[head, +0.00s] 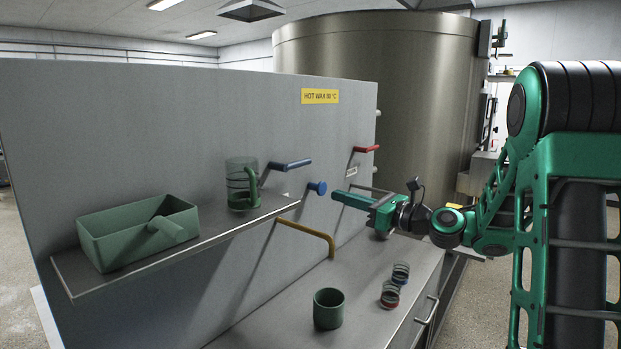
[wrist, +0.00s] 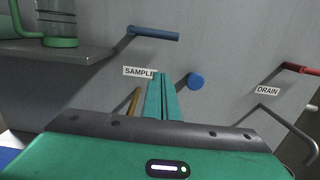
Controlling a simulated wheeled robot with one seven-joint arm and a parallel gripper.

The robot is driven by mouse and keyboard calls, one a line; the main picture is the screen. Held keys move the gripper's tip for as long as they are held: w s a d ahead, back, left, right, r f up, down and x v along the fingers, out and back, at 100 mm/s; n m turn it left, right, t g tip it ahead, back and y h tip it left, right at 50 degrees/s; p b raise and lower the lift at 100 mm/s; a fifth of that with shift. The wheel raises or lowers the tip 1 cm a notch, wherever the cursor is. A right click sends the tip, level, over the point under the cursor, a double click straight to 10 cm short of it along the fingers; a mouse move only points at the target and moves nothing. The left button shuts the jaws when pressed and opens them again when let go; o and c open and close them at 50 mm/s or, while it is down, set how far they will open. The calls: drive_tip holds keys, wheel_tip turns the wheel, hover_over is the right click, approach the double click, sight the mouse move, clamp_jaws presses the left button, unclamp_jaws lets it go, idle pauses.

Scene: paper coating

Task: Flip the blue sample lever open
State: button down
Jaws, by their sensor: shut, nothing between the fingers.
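The blue sample lever (head: 290,164) sticks out sideways from the grey panel, above the right end of the shelf. It also shows at the top of the wrist view (wrist: 155,34), lying nearly level. A white SAMPLE label (wrist: 138,72) is on the panel below it, partly covered by my fingertips. A round blue knob (head: 317,188) is on the panel below and right of the lever; it shows right of my fingers in the wrist view (wrist: 195,81). My gripper (head: 335,195) is shut and empty, its green fingers pointing at the panel, apart from the lever.
A shelf (head: 70,278) on the left holds a green tray (head: 110,245) with a scoop and a glass mug (head: 241,185). A red lever (head: 366,149) marked DRAIN is to the right. A yellow pipe (head: 310,231) is below; a green cup (head: 328,309) and small jars (head: 391,294) stand on the counter.

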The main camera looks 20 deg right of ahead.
drive_tip(key=w+a+r, duration=0.4)
drive_tip(key=w+a, duration=0.2)
drive_tip(key=w, duration=0.2)
drive_tip(key=shift+w+a+r, duration=0.15)
drive_tip(key=shift+w, duration=0.2)
idle(0.3)
